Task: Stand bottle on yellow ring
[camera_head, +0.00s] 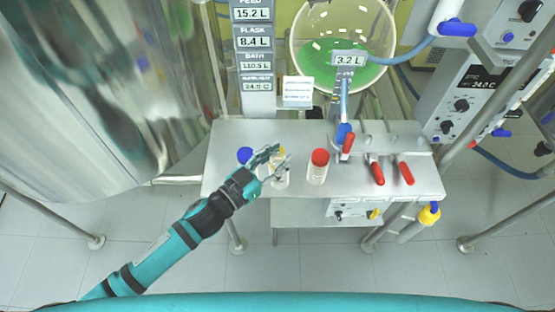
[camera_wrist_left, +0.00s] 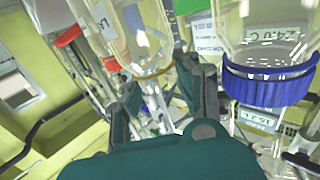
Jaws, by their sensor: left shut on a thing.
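My left gripper (camera_head: 273,163) is over the metal shelf, between the blue-capped bottle (camera_head: 245,156) and the red-capped bottle (camera_head: 318,167). It is shut on a clear bottle (camera_head: 281,181), partly hidden by the fingers. In the left wrist view the clear bottle (camera_wrist_left: 143,35) is between the fingers of the left gripper (camera_wrist_left: 158,95), with a thin yellowish band at its narrow part. A small yellow patch shows by the fingers in the head view; I cannot tell if it is the yellow ring. Whether the bottle touches the shelf is unclear. My right gripper is out of view.
The blue-capped bottle is large and close beside the gripper in the left wrist view (camera_wrist_left: 265,85). The metal shelf (camera_head: 225,135) has red-handled valves (camera_head: 376,173) on its right. A glass flask of green liquid (camera_head: 345,45) and a display column (camera_head: 253,50) stand behind.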

